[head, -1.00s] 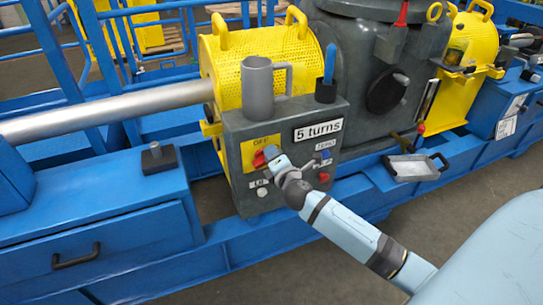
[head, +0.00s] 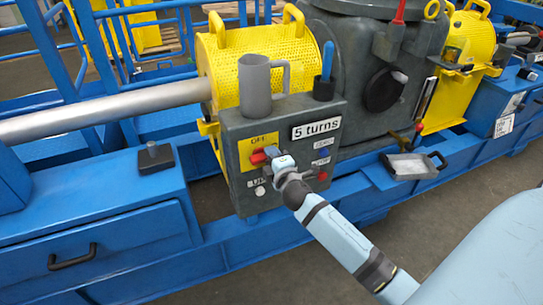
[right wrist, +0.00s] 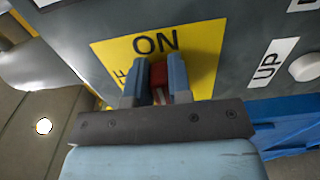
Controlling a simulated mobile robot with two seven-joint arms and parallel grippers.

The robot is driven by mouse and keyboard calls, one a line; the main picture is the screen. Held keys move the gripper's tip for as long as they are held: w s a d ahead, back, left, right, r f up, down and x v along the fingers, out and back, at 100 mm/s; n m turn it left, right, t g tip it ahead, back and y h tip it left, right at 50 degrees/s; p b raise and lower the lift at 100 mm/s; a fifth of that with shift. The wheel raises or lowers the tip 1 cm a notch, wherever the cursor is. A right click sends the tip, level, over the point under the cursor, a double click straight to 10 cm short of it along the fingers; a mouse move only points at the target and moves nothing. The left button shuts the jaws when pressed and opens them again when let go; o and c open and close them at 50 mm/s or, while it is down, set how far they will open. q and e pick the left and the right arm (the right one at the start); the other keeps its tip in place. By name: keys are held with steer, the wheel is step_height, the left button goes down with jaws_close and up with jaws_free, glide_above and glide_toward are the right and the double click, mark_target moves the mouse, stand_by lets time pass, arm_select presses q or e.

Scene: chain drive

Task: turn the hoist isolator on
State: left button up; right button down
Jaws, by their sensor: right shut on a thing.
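The hoist isolator is a red handle (head: 258,158) on a yellow plate (head: 247,151) at the upper left of the grey control box's front. In the head view OFF is written at the plate's top. My right gripper (head: 272,152) is at the handle. In the right wrist view, my right gripper (right wrist: 155,80) has its two fingers on either side of the red handle (right wrist: 158,76), shut on it. The word ON stands just above the fingers there, and part of OFF shows at the left. The fingers hide much of the handle. My left gripper is out of view.
A metal tray (head: 408,166) is to the right.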

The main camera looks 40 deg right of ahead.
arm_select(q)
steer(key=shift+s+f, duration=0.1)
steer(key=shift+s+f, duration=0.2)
arm_select(e)
steer(key=c, duration=1)
jaws_free()
steer(key=shift+c, duration=0.2)
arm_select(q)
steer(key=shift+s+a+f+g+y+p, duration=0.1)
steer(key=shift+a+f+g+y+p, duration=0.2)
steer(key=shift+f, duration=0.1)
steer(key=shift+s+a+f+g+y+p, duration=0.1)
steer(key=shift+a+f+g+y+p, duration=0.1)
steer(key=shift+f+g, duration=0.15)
arm_select(e)
steer(key=v, duration=1.4)
steer(key=shift+w, duration=0.1)
